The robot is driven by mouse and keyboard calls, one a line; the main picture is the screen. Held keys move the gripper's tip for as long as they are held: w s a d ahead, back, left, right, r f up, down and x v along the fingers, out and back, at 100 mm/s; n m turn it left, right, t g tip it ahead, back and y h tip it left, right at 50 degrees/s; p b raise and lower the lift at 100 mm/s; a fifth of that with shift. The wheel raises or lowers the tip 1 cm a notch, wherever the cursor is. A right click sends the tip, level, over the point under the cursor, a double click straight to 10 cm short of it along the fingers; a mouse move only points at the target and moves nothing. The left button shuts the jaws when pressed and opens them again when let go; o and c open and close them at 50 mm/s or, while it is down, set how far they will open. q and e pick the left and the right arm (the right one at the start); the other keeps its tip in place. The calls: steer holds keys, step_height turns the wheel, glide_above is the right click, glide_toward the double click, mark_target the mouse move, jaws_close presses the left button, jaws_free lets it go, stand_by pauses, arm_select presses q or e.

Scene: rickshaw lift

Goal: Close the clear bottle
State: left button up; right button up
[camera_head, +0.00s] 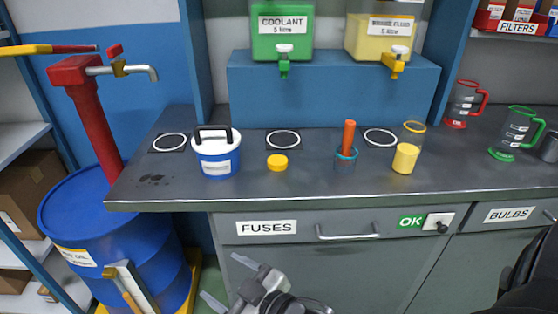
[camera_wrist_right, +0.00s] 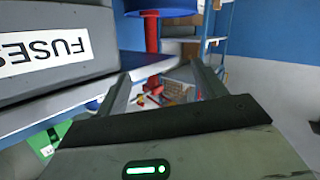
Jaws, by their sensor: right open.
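A clear bottle (camera_head: 407,148) with yellow contents stands upright on the counter, right of centre. Its top looks open, with a yellowish rim. A round yellow cap (camera_head: 277,162) lies flat on the counter to its left, apart from it. My right gripper (camera_head: 222,278) is low in front of the drawers, below the counter's front edge and well away from bottle and cap. It is open; in the right wrist view its two fingers (camera_wrist_right: 160,80) are apart with nothing between them. My left gripper is not in view.
Between cap and bottle stands a teal cup (camera_head: 346,160) with an orange handle upright in it. A blue-and-white tub (camera_head: 216,153) stands left of the cap. Coolant and yellow fluid tanks (camera_head: 282,30) sit on a blue shelf (camera_head: 330,92) behind. Jugs (camera_head: 517,133) stand at right, a blue drum (camera_head: 110,245) at left.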

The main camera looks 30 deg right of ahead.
steer(key=w+a+r+n+g+y, duration=0.1)
steer(key=a+r+n+g+y, duration=0.65)
steer(key=n, duration=0.65)
steer(key=w+a+r+n+g+y, duration=0.15)
steer(key=r+n+g+y, duration=0.4)
steer(key=r+n, duration=0.7)
steer(key=w+d+r+t+h, duration=0.1)
steer(key=w+d+h, duration=0.1)
steer(key=d+h, duration=0.4)
steer(key=w+d+r+n+h, duration=0.1)
steer(key=d+h, duration=0.5)
steer(key=d, duration=0.8)
steer(key=w+d+r+t+h+p, duration=0.1)
steer(key=w+d+h, duration=0.4)
steer(key=d, duration=0.5)
steer(key=shift+w+r+t+h, duration=0.25)
steer(key=shift+r+t+h, duration=0.05)
steer(key=shift+r+h, duration=0.6)
steer(key=shift+d+f, duration=0.1)
